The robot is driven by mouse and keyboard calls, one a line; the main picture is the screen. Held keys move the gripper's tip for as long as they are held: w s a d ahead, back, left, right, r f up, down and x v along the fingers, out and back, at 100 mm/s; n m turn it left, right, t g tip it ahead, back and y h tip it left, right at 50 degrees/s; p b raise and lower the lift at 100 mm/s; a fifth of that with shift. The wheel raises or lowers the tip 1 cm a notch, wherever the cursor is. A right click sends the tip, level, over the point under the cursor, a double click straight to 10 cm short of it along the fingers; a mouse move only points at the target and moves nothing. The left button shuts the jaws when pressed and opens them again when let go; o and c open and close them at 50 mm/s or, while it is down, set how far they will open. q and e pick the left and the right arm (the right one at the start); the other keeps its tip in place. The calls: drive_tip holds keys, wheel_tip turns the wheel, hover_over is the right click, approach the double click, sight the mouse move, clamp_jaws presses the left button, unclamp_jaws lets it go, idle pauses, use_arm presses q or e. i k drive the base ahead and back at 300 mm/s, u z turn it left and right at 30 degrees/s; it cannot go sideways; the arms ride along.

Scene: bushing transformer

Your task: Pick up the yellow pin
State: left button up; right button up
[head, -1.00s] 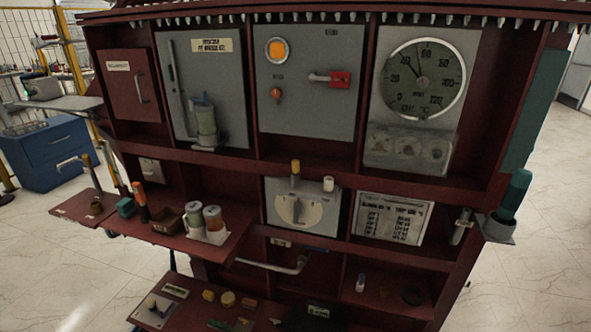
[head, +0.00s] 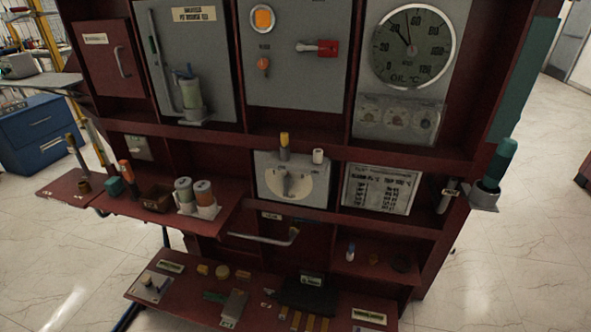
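A small upright pin with a yellow top (head: 284,140) stands at the upper edge of the grey dial panel (head: 262,178), in the middle of the cabinet. Its lower part is grey. A short white cylinder (head: 318,156) stands to its right, apart from it. Small yellow pieces also lie on the low front shelf, but they are too small to identify. Neither of my grippers shows in the head view.
The dark red cabinet has a left shelf (head: 228,213) with two capped canisters (head: 184,195) and an orange-topped tool (head: 126,170). The low shelf (head: 190,295) holds several small parts. A green-handled piece (head: 502,160) sits in a holder at right. Open floor lies on both sides.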

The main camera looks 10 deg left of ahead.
sight(283, 135)
drive_tip(key=k, duration=0.65)
drive_tip(key=z, duration=0.85)
drive_tip(key=i, duration=1.6)
drive_tip(key=u, duration=0.8)
